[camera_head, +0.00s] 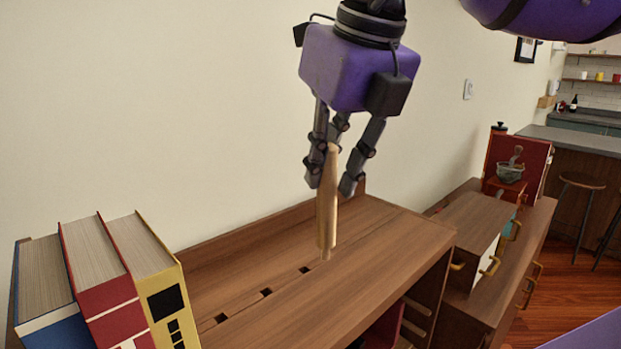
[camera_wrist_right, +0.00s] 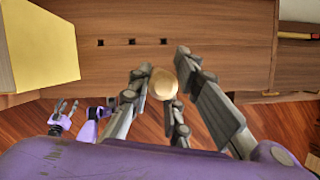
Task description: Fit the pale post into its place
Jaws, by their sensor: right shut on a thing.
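The pale post (camera_head: 326,212) hangs nearly upright, tapering toward its top, in my right gripper (camera_head: 335,180). The fingers close around its upper part. In the right wrist view the post (camera_wrist_right: 164,84) shows end-on between the fingers (camera_wrist_right: 165,85). Three dark square holes sit in a row in the wooden top: left (camera_head: 222,318), middle (camera_head: 266,292) and right (camera_head: 305,270). In the head view the post's lower end appears near the right hole and apart from it; its height above the top is hard to tell. My left gripper (camera_wrist_right: 64,110) shows small in the wrist view, its fingers spread.
Blue, red and yellow books (camera_head: 102,280) stand at the left end of the wooden top (camera_head: 370,230). A lower cabinet (camera_head: 480,225) with brass handles is to the right. A low ledge runs along the wall behind. The top around the holes is clear.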

